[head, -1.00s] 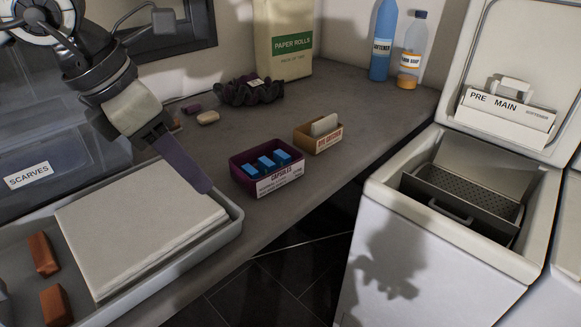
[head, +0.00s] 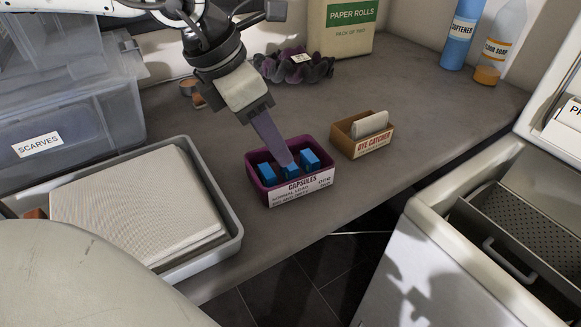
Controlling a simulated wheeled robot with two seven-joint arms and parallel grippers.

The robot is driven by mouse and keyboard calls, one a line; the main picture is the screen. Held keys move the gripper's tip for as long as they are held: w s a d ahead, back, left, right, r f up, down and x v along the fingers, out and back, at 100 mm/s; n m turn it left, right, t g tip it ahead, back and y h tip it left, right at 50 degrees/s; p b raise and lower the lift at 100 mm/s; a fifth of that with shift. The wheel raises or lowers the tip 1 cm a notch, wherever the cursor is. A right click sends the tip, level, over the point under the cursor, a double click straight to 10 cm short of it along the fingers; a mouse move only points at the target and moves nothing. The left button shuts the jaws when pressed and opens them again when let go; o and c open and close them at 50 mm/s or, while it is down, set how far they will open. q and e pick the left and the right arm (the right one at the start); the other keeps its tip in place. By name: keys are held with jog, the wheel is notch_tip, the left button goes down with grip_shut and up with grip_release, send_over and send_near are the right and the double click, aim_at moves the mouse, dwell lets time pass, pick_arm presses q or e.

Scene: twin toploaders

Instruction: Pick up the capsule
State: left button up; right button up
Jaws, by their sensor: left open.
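Several blue capsules stand in a purple box labelled CAPSULES (head: 302,186) on the grey worktop, among them a left capsule (head: 267,173) and a right capsule (head: 310,160). My left gripper (head: 287,160) comes down from above with its fingertips at the middle of the box, over the middle capsule. The jaws are open, but only one finger shows clearly. The fingertips hide part of the middle capsule, and I cannot tell whether they touch it. My right gripper is not in view.
A tan DYE CATCHER box (head: 362,143) stands just right of the capsule box. A grey tray (head: 236,232) with folded cloth lies to the left. A dark scrunchie (head: 292,68) and the paper rolls pack (head: 341,27) are behind. The open toploader (head: 470,240) is at right.

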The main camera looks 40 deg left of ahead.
pick_arm(q)
jog(key=shift+d+x, duration=0.2)
jog(key=shift+x, duration=2.4)
jog(key=shift+w, duration=0.15)
jog(key=shift+r, duration=0.1)
jog(key=shift+c, duration=0.2)
jog(key=c, duration=0.7)
jog(key=shift+c, duration=0.4)
notch_tip(320, 180, up, 10)
jog(key=shift+p, duration=0.3)
